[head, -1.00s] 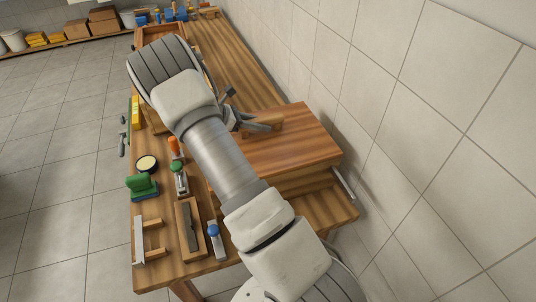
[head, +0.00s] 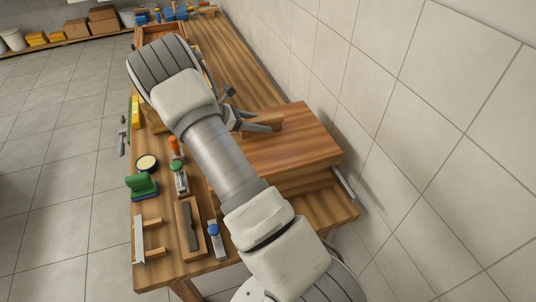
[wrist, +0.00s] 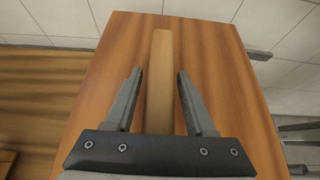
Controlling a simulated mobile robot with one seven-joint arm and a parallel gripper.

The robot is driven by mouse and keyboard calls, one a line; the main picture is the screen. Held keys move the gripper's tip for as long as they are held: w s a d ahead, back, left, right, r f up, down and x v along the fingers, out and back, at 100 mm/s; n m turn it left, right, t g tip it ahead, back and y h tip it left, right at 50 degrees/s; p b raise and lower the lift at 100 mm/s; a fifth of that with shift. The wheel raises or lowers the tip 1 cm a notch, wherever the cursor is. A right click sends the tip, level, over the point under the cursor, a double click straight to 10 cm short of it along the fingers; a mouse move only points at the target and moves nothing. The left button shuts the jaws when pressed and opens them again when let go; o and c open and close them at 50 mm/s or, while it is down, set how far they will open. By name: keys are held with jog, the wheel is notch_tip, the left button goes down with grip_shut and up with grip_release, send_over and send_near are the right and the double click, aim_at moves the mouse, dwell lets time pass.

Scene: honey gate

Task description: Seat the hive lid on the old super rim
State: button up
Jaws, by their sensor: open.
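The hive lid (head: 290,145) is a flat reddish-brown wooden board with a light wooden handle bar on top. It lies on a wooden box (head: 300,182) at the right side of the bench, and its edges look about level. My gripper (wrist: 158,75) is open over the lid, with one finger on each side of the handle bar (wrist: 160,60) and a gap on both sides. Whether the box beneath is the old super rim, I cannot tell.
Tools crowd the bench's left side: a green-handled brush (head: 142,186), a round tin (head: 147,163), a wooden tray (head: 190,228) and a blue-topped tool (head: 214,238). A tiled wall (head: 430,150) stands close on the right. Bare bench (head: 235,45) runs behind the lid.

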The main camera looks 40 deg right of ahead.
aim_at(249, 121)
jog(key=shift+w+a+r+p, duration=0.1)
jog(key=shift+a+r+p, duration=0.2)
jog(key=shift+a, duration=0.1)
jog(key=shift+w+a+r, duration=0.1)
jog(key=shift+a, duration=0.2)
jog(key=shift+p+v, duration=0.65)
jog(key=shift+v, duration=0.35)
jog(key=shift+o, duration=0.2)
jog(key=o, duration=0.5)
jog(key=shift+o, duration=0.9)
